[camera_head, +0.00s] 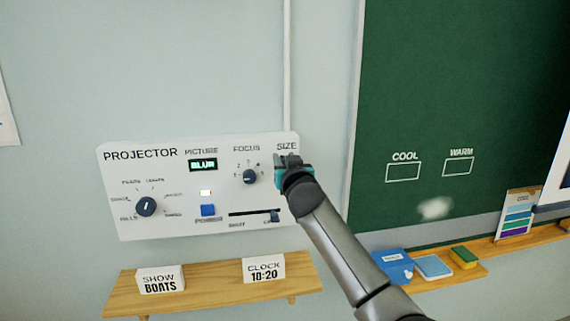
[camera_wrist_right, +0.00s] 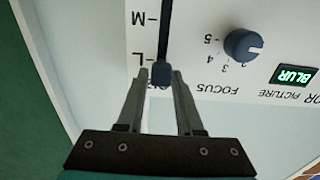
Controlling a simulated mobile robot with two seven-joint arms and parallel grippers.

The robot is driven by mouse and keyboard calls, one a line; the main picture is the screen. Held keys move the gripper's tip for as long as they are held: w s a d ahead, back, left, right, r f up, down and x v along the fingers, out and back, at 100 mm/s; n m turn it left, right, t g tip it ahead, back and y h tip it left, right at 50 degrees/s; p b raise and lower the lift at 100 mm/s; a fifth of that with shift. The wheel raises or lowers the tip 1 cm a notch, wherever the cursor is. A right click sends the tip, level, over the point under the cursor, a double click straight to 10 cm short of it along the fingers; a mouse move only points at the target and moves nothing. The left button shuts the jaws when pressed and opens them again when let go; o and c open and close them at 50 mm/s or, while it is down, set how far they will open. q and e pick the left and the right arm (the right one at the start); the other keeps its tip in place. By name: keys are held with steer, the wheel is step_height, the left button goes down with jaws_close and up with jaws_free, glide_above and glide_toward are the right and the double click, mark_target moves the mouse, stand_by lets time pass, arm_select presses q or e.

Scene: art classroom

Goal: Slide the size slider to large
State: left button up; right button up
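In the right wrist view, which is upside down to the panel, the size slider's dark knob (camera_wrist_right: 161,73) sits at the end of its slot beside the L mark, with the M mark further along. My right gripper (camera_wrist_right: 161,74) has its fingers apart, one on each side of the knob; I cannot tell whether either touches it. In the head view, my right gripper (camera_head: 291,160) is at the upper right corner of the white projector panel (camera_head: 120,190), just under the SIZE label. The gripper and arm hide the size slider there. My left gripper is not in view.
The panel also has a focus knob (camera_head: 250,177), a round knob (camera_head: 146,206), a blue button (camera_head: 208,210) and a horizontal slider (camera_head: 275,216). The picture display (camera_head: 203,165) reads BLUR. A wooden shelf (camera_head: 215,289) with two signs is below. A green chalkboard (camera_head: 450,90) stands right.

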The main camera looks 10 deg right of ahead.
steer(key=o, duration=0.3)
steer(key=shift+f, duration=0.2)
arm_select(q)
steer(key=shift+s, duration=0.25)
arm_select(e)
steer(key=shift+f, duration=0.1)
steer(key=shift+s, duration=0.1)
steer(key=shift+s, duration=0.15)
arm_select(q)
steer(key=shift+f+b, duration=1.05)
steer(key=shift+b, duration=0.05)
arm_select(e)
steer(key=s, duration=1.4)
steer(key=shift+s+a, duration=0.25)
steer(key=shift+s, duration=0.15)
